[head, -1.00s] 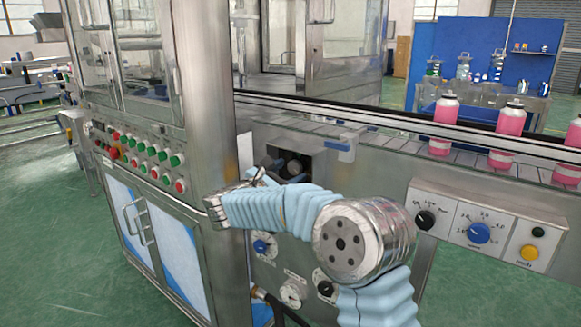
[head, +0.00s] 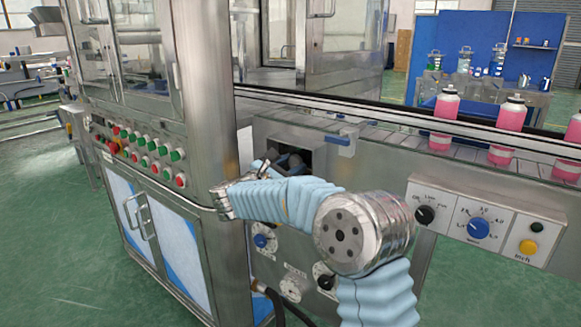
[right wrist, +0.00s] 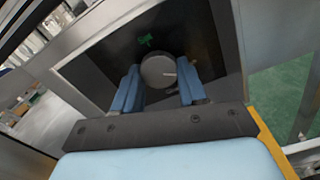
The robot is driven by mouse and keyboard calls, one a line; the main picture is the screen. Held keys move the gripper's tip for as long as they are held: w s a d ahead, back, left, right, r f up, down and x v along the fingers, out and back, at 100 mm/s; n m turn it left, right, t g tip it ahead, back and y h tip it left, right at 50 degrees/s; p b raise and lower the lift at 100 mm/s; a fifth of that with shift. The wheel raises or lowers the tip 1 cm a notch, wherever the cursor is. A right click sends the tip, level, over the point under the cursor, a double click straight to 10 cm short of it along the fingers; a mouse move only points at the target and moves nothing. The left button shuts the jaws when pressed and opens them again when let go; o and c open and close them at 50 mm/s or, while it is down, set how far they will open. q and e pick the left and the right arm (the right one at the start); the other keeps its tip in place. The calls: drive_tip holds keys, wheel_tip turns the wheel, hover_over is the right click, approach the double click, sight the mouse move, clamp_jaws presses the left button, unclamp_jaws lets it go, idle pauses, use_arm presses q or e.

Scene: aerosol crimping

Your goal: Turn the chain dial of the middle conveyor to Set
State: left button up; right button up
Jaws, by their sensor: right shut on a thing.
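The chain dial (right wrist: 155,72) is a round grey knob inside a dark recess (right wrist: 100,65) in the conveyor's side, seen in the right wrist view. A short pale line on its face points to the right. A small green mark (right wrist: 147,40) is on the recess wall, above and slightly left of the dial. My right gripper (right wrist: 158,85) is shut on the dial, one blue finger on each side. In the head view this gripper (head: 284,160) reaches into the recess, and the dial is mostly hidden there. My left gripper is not in view.
A cabinet with red and green buttons (head: 150,160) stands left of my right arm. A panel with black, blue and yellow controls (head: 480,225) is to the right. Pink bottles (head: 446,115) stand on the conveyor above.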

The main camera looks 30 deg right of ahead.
drive_tip(key=shift+f+n+b, duration=0.25)
drive_tip(key=shift+n+b, duration=0.65)
drive_tip(key=shift+b, duration=0.1)
drive_tip(key=n+b, duration=0.2)
drive_tip(key=shift+s+n, duration=0.1)
drive_tip(key=shift+n, duration=0.2)
drive_tip(key=n+b, duration=0.1)
drive_tip(key=n, duration=0.1)
drive_tip(key=shift+r+n, duration=0.15)
drive_tip(key=shift+n, duration=0.15)
drive_tip(key=n, duration=0.3)
drive_tip(key=shift+r+n, duration=0.1)
drive_tip(key=shift+n, duration=0.2)
drive_tip(key=n, duration=0.2)
drive_tip(key=shift+s+r+n, duration=0.1)
drive_tip(key=shift+n, duration=0.3)
drive_tip(key=n+p, duration=0.2)
drive_tip(key=n, duration=0.1)
drive_tip(key=shift+r+n, duration=0.1)
drive_tip(key=shift+n, duration=0.3)
drive_tip(key=n+p, duration=0.2)
drive_tip(key=n, duration=0.1)
drive_tip(key=shift+r, duration=0.1)
drive_tip(key=shift+n+p, duration=1.1)
drive_tip(key=shift+n, duration=0.8)
